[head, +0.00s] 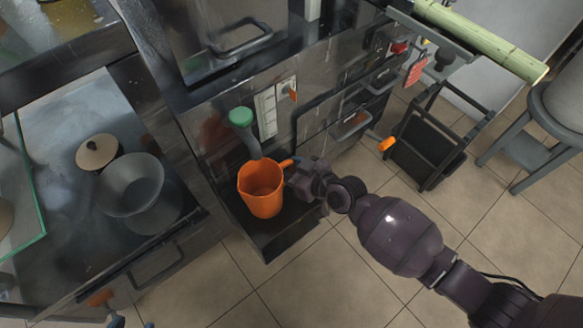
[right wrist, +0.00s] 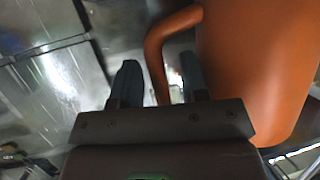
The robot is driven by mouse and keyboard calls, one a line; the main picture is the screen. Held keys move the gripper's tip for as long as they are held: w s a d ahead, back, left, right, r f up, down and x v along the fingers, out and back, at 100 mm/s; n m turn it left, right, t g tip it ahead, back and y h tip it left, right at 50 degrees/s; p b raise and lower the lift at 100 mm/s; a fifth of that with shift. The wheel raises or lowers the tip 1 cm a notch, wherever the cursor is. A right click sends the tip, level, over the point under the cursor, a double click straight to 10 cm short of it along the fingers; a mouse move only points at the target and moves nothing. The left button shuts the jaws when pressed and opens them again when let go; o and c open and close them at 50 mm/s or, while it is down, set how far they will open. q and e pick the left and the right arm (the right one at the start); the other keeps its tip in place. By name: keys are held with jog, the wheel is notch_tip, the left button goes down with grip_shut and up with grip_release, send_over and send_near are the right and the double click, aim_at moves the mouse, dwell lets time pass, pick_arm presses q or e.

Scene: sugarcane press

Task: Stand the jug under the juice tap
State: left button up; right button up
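The orange jug (head: 262,190) stands upright on a low dark ledge (head: 285,232) at the front of the press. The juice tap (head: 241,118), with a green top and a grey spout, is just above and behind the jug's open mouth. My right gripper (head: 296,168) is at the jug's handle, on its right side. In the right wrist view the handle (right wrist: 154,55) passes between my two fingers (right wrist: 158,82), with a gap by the right finger.
A counter on the left holds a grey bowl (head: 131,185) and a round lid (head: 97,152). A black cart (head: 430,140) and a grey stool (head: 530,150) stand at the right. Sugarcane (head: 480,38) lies at the top right. The tiled floor (head: 300,290) in front is clear.

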jog(key=shift+s+d+r, duration=0.1)
jog(key=shift+d+r, duration=0.1)
jog(key=shift+r, duration=0.15)
pick_arm(q)
jog(key=p, duration=0.3)
jog(key=shift+s+r+g, duration=0.2)
jog(key=shift+g, duration=0.2)
pick_arm(e)
jog(key=v, duration=1.1)
jog(key=shift+s+d, duration=0.2)
pick_arm(q)
jog(key=shift+a, duration=0.1)
pick_arm(e)
jog(key=shift+r, duration=0.1)
